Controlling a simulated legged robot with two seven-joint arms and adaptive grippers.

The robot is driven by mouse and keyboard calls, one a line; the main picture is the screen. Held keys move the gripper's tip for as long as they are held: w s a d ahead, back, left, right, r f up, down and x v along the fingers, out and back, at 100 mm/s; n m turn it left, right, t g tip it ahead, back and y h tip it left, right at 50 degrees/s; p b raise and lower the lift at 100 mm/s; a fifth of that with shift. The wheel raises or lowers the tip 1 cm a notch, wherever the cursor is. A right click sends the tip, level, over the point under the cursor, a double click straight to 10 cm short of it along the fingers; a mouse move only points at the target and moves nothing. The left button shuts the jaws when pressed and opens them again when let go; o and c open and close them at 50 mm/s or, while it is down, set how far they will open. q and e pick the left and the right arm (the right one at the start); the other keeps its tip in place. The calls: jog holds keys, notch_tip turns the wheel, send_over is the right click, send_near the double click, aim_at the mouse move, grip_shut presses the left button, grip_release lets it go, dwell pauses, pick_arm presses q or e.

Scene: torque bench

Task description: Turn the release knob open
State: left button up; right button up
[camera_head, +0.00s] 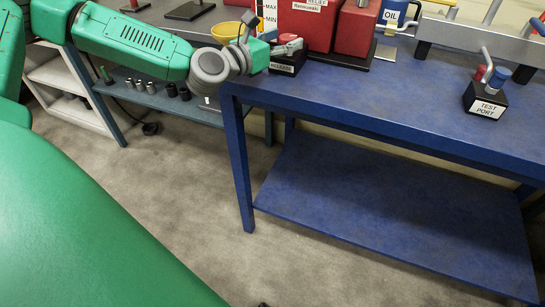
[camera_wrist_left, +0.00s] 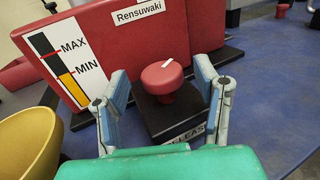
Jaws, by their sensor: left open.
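The release knob (camera_wrist_left: 162,78) is a round red knob with a short white mark on top, on a black block labelled RELEASE (camera_wrist_left: 185,134). In the head view the block (camera_head: 288,69) sits at the blue bench's left end, and the knob is partly hidden by my gripper. My left gripper (camera_wrist_left: 160,68) is open, with one blue-grey finger on each side of the knob. A gap shows between each finger and the knob in the wrist view. In the head view my left gripper (camera_head: 284,46) reaches in from the left. My right gripper is not in view.
A red tank (camera_wrist_left: 110,45) with a MAX/MIN gauge stands behind the knob. A yellow bowl (camera_wrist_left: 28,143) is at left. On the blue bench (camera_head: 400,97), a TEST PORT block (camera_head: 486,104) stands at right, with clear bench between. An OIL can (camera_head: 397,14) stands behind.

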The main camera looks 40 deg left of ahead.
pick_arm(q)
jog(key=s+a+p, duration=0.1)
jog(key=s+a, duration=0.1)
jog(key=s, duration=0.9)
jog(key=s+d+f+m+g+h+p, duration=0.1)
jog(key=s+d+f+m+g, duration=0.4)
jog(key=d+f+m, duration=0.2)
jog(key=s+d+f+m+g+h+p, duration=0.1)
jog(key=s+d+f+m+g+p, duration=0.1)
jog(key=s+d+f+m+g, duration=0.4)
notch_tip(320, 180, down, 6)
jog(key=d+m, duration=0.2)
jog(key=m, duration=0.3)
jog(key=shift+s+d+m, duration=0.2)
jog(key=shift+s+m, duration=0.1)
jog(key=shift+h, duration=0.3)
